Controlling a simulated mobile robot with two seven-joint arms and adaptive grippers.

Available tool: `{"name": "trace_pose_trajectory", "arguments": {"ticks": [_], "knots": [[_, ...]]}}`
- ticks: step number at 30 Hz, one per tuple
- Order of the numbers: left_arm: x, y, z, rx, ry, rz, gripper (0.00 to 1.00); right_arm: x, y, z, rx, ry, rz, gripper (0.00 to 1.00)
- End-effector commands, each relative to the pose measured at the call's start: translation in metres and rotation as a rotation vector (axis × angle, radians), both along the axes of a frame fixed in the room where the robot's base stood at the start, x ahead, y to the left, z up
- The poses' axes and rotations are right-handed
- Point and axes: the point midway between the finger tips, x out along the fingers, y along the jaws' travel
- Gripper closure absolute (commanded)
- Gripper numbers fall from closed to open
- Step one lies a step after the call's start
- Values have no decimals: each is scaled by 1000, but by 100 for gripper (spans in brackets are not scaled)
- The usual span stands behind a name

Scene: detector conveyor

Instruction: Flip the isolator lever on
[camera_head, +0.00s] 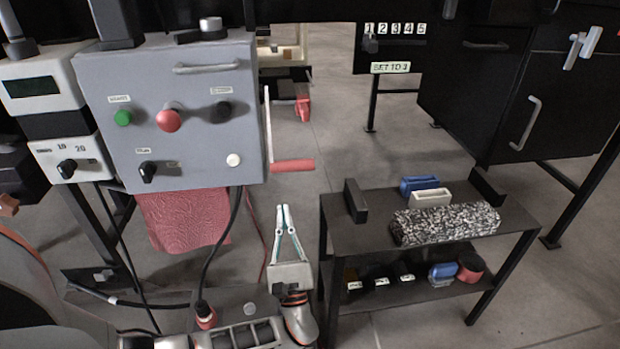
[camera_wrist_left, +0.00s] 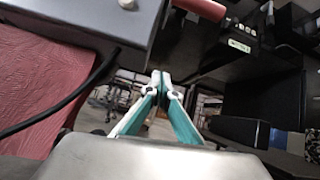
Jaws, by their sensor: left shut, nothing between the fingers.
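A lever with a red grip (camera_head: 292,166) and a thin pale arm is on the right side of the grey control box (camera_head: 215,120); it looks like the isolator lever. The grip is at the low end of the arm and sticks out to the right. The red grip also shows at the top of the left wrist view (camera_wrist_left: 203,8). My left gripper (camera_head: 283,208) is shut and empty, pointing up, and appears below the grip in the head view. A gap shows between them and there is no contact. My right gripper is not in view.
A red cloth (camera_head: 185,218) and black cables hang below the box. A low black table (camera_head: 350,235) with a speckled block (camera_head: 445,222) stands to the right. A numbered black panel (camera_head: 390,50) is farther back. Floor shows between box and table.

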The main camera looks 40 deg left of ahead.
Motion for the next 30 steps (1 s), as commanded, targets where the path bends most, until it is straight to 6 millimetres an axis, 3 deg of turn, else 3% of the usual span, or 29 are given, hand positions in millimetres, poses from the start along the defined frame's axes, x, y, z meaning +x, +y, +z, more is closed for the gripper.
{"name": "trace_pose_trajectory", "arguments": {"ticks": [4,10,20,30], "knots": [[-1,-22,21,154,-40,50,100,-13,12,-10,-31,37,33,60],[-2,-29,29,202,-56,66,100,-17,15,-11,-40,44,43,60],[0,-26,33,199,-57,65,100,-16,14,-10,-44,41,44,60],[24,1,77,198,-63,63,100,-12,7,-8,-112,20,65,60]]}}
